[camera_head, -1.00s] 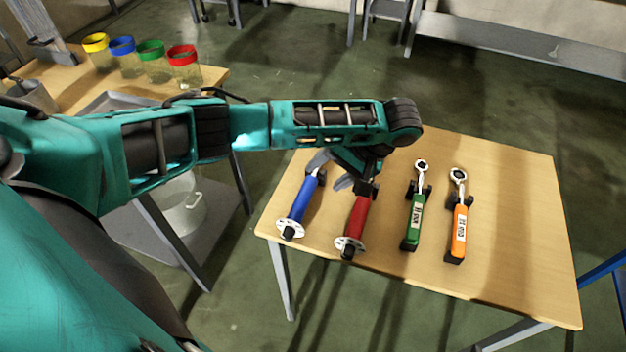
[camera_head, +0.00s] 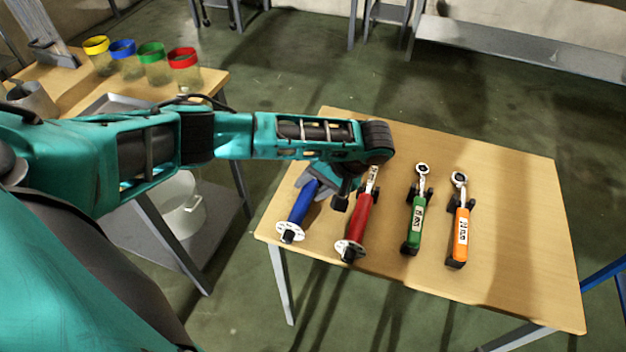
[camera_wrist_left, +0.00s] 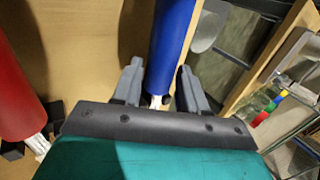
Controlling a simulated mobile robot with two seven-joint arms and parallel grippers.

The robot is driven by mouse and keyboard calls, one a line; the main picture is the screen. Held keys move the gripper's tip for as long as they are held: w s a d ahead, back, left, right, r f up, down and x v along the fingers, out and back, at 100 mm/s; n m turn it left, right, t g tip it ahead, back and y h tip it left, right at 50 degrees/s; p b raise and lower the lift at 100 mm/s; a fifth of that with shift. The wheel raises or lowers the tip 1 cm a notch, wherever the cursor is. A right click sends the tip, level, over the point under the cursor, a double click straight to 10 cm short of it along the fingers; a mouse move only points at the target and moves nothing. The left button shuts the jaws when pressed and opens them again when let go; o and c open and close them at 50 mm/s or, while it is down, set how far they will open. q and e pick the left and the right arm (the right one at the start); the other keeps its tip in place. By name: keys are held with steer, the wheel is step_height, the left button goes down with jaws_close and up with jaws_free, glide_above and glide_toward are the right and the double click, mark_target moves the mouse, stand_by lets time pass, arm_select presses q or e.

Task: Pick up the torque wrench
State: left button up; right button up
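Several wrench-like tools lie side by side on the wooden table (camera_head: 510,225): a blue-handled one (camera_head: 299,208), a red-handled one (camera_head: 358,222), a green one (camera_head: 415,226) and an orange one (camera_head: 460,234). My left gripper (camera_head: 318,183) is over the far end of the blue tool and hides its head. In the left wrist view, my left gripper (camera_wrist_left: 160,82) is open, with one finger on each side of the blue handle (camera_wrist_left: 174,35). I cannot tell how far above the table the fingers are. The red handle (camera_wrist_left: 15,95) lies apart at the left. My right gripper is out of view.
The red tool lies close beside the blue one. At the back left, another table holds jars with yellow, blue, green and red (camera_head: 182,58) rims and a metal tray (camera_head: 110,103). A white pot (camera_head: 184,205) stands below. The wooden table's right part is clear.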

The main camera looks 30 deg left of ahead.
arm_select(q)
jaws_close()
steer(key=shift+w+r, duration=0.1)
stand_by(0.4)
step_height(320, 180, up, 10)
steer(key=p, duration=0.2)
steer(key=shift+w+f+p, duration=0.1)
steer(key=shift+f+p, duration=0.15)
steer(key=shift+p, duration=0.15)
step_height(320, 180, up, 10)
steer(key=r, duration=0.1)
glide_above(314, 185)
steer(key=shift+f+b, duration=0.25)
steer(key=shift+b, duration=0.1)
steer(key=shift+c, duration=1.2)
jaws_free()
jaws_close()
